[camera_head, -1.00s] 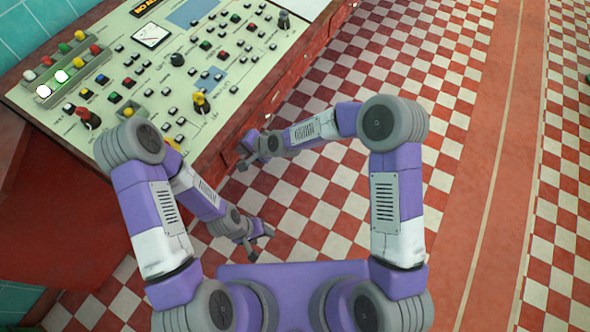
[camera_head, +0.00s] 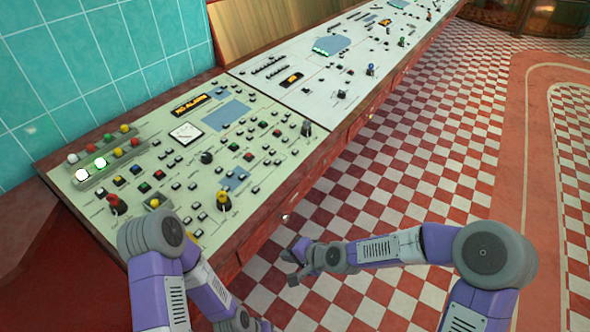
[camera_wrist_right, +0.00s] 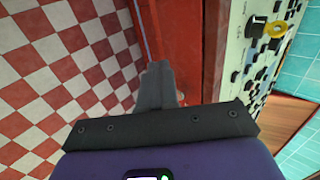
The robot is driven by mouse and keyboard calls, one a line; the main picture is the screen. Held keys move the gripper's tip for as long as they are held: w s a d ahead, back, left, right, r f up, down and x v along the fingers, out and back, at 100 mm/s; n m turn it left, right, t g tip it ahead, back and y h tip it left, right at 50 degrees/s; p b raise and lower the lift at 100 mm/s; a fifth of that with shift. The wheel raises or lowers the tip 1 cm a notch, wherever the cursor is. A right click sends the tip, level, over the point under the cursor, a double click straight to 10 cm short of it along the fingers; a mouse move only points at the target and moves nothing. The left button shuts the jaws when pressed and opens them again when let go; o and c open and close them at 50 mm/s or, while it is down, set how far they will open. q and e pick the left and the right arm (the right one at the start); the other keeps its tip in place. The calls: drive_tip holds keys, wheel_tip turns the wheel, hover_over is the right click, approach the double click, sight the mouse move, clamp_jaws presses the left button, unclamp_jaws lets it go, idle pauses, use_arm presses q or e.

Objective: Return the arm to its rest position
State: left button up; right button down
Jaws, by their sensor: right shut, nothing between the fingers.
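My right gripper (camera_head: 293,263) is shut and empty over the checkered floor, just right of the console's front edge in the head view. In the right wrist view its two grey fingers (camera_wrist_right: 156,86) are pressed together with nothing between them, pointing along the red console front. My left arm comes in at the lower left of the head view, its forearm beside the console's near corner. Its gripper (camera_head: 263,324) is cut by the bottom edge, so its fingers cannot be made out.
The control console (camera_head: 262,105) with knobs, buttons and lamps runs from the left to the upper right. A yellow knob (camera_head: 223,200) and a red knob (camera_head: 117,204) stand on its near panel. The checkered floor (camera_head: 420,170) to the right is clear.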

drive_tip(key=s+d+f+n+g+h+p, duration=0.2)
drive_tip(key=s+d+f+n+g+h, duration=0.1)
drive_tip(key=s+d+f, duration=1.1)
drive_tip(key=s+f+g+h, duration=0.1)
drive_tip(key=s+f, duration=0.2)
drive_tip(key=f, duration=0.1)
drive_tip(key=shift+s, duration=0.25)
drive_tip(key=shift+d, duration=0.1)
